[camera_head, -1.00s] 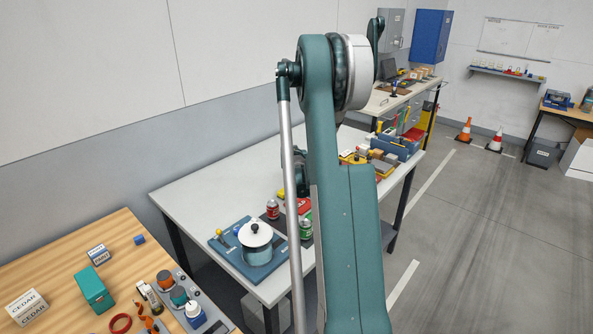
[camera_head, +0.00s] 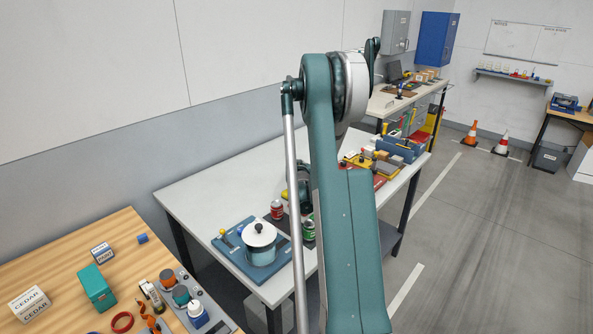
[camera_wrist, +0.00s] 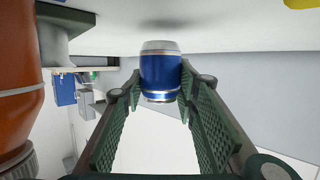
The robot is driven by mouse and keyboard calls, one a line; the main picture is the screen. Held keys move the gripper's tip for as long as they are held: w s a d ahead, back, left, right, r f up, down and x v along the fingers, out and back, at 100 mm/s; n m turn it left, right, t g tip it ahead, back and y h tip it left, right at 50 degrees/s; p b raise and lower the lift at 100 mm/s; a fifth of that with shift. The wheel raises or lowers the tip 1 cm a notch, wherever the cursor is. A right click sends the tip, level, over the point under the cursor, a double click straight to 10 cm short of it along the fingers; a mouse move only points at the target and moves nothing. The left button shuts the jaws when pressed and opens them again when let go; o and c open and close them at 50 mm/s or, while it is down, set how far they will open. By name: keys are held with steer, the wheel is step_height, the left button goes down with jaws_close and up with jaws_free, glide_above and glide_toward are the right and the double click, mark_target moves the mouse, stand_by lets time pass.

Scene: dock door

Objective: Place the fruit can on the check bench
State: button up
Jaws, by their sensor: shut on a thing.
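In the wrist view my gripper (camera_wrist: 160,88) is shut on a blue can (camera_wrist: 160,72) with silver and white ends, held between the fingertips. Its label cannot be read, so I cannot tell whether it is the fruit can. A pale surface with a soft shadow lies close to the can's white end; I cannot tell whether they touch. In the head view my arm hides the gripper and the held can. A long white table (camera_head: 215,187) stands there behind my arm; no sign shows which surface is the check bench.
On the white table are a blue tray (camera_head: 233,262) with a white-lidded pot (camera_head: 261,246), a red can (camera_head: 277,209) and a green can (camera_head: 309,229). A large orange-brown cylinder (camera_wrist: 15,75) is close at the wrist view's left. A wooden table (camera_head: 65,262) stands at lower left.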

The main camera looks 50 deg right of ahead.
steer(key=shift+f, duration=1.05)
steer(key=shift+f+b, duration=0.15)
steer(key=shift+b, duration=0.15)
steer(key=o, duration=1.1)
steer(key=shift+c, duration=0.2)
steer(key=shift+s+a+r, duration=0.1)
steer(key=shift+r, duration=0.15)
steer(key=shift+p+v, duration=0.7)
steer(key=shift+v, duration=2.9)
steer(key=shift+a+r, duration=0.1)
